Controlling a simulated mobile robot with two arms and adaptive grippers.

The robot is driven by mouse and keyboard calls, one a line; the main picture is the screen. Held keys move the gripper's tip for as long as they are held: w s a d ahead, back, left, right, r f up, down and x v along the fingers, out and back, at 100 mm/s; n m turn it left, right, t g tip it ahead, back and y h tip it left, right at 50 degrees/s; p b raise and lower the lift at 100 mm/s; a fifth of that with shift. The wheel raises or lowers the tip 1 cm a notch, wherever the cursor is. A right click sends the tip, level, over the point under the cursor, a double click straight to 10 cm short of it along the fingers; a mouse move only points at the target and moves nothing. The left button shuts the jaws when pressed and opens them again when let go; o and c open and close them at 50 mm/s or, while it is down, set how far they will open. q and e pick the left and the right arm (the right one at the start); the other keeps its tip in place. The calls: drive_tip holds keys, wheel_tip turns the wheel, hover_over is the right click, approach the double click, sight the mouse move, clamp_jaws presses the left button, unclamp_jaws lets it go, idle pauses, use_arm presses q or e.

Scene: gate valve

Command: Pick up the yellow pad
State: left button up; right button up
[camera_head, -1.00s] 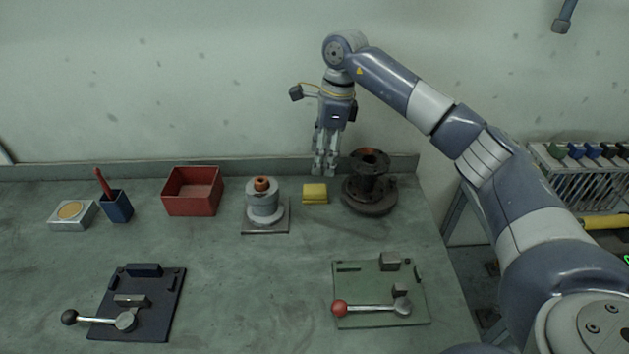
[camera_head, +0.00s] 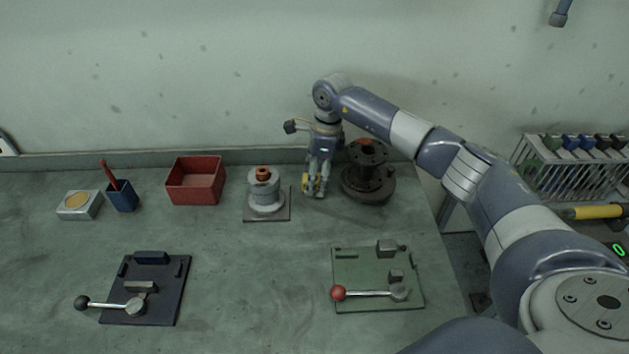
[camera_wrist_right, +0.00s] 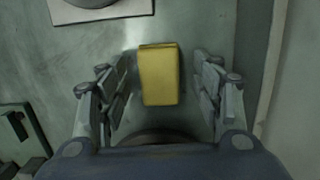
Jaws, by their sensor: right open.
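The yellow pad (camera_wrist_right: 160,75) lies on the bench between the two spread fingers of my right gripper (camera_wrist_right: 162,88) in the right wrist view, with a gap on each side. In the head view, my right gripper (camera_head: 314,192) points down at the pad (camera_head: 308,184), and its fingers hide most of the pad. The gripper is open and holds nothing. My left gripper is in neither view.
A dark flanged valve body (camera_head: 368,177) stands close to the right of my right gripper. A grey cylindrical part on a plate (camera_head: 264,192) stands to its left, then a red bin (camera_head: 195,181). A green fixture (camera_head: 377,277) lies nearer the front. Bare bench separates them.

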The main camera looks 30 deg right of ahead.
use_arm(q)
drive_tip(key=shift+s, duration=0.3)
use_arm(e)
drive_tip(key=c, duration=1.2)
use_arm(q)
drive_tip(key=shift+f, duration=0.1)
use_arm(e)
drive_tip(key=shift+o, duration=0.2)
drive_tip(key=shift+r, duration=0.1)
drive_tip(key=shift+r+b, duration=0.3)
drive_tip(key=shift+r, duration=0.15)
wheel_tip(320, 180, up, 3)
drive_tip(key=shift+w+f+b, duration=0.1)
drive_tip(key=shift+f+b, duration=0.1)
drive_tip(key=shift+b, duration=0.45)
drive_tip(key=s+a+b, duration=0.1)
drive_tip(key=s, duration=0.3)
drive_tip(key=s+a+b, duration=0.1)
drive_tip(key=s, duration=0.4)
drive_tip(key=s+a+r+b, duration=0.1)
drive_tip(key=s, duration=0.4)
drive_tip(key=shift+s+a, duration=0.25)
drive_tip(key=shift+a, duration=0.1)
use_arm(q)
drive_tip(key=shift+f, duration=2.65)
use_arm(e)
drive_tip(key=shift+s+a+r, duration=0.2)
drive_tip(key=shift+s, duration=0.4)
